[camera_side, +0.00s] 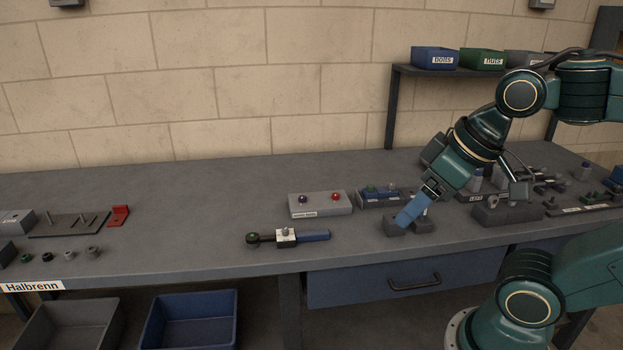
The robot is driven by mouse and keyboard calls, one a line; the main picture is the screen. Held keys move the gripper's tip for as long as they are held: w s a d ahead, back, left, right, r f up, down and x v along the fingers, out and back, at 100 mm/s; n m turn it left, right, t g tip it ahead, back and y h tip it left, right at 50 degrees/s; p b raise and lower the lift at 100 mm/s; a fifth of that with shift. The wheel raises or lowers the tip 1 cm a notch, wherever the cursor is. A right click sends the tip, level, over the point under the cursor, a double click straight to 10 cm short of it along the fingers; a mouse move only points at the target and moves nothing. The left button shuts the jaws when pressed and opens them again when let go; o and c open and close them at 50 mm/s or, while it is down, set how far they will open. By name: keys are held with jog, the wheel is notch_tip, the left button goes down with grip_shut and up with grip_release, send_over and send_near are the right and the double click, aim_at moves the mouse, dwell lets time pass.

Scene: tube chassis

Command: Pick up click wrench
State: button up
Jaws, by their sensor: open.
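The click wrench appears to be the long tool (314,236) lying across the front middle of the bench. It has a round black head at the left, a pale grey middle piece and a blue handle at the right. My gripper (427,194) is to the right of the wrench and points down to the left, apart from it. It is open. A slanted blue piece (411,211) shows at its tip, above dark blocks (394,228). I cannot tell whether this piece is part of the gripper or a separate thing.
A grey block (321,205) with purple and red knobs stands behind the wrench. Grey fixtures (507,212) crowd the right. A dark plate (70,224) and red bracket (119,215) lie left. Bench between bracket and wrench is clear.

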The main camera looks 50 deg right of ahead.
jog(key=w+d+f+n+g+y, duration=0.1)
jog(key=w+n, duration=0.1)
jog(key=w, duration=0.6)
jog(key=w+d+n+g, duration=0.1)
jog(key=w+d+n, duration=0.15)
jog(key=w, duration=0.55)
jog(key=w+d+f+n+y, duration=0.2)
jog(key=w+d+f+n, duration=0.2)
jog(key=w+d+f, duration=0.3)
jog(key=w+f, duration=0.4)
jog(key=w, duration=0.1)
jog(key=shift+w, duration=0.25)
jog(key=shift+f+n, duration=0.1)
jog(key=shift+n, duration=0.15)
send_over(298, 234)
jog(key=f, duration=0.7)
jog(key=shift+s+d, duration=0.1)
jog(key=shift+s, duration=0.1)
jog(key=shift+w+f, duration=0.1)
jog(key=shift+f, duration=0.3)
jog(key=shift+f, duration=0.1)
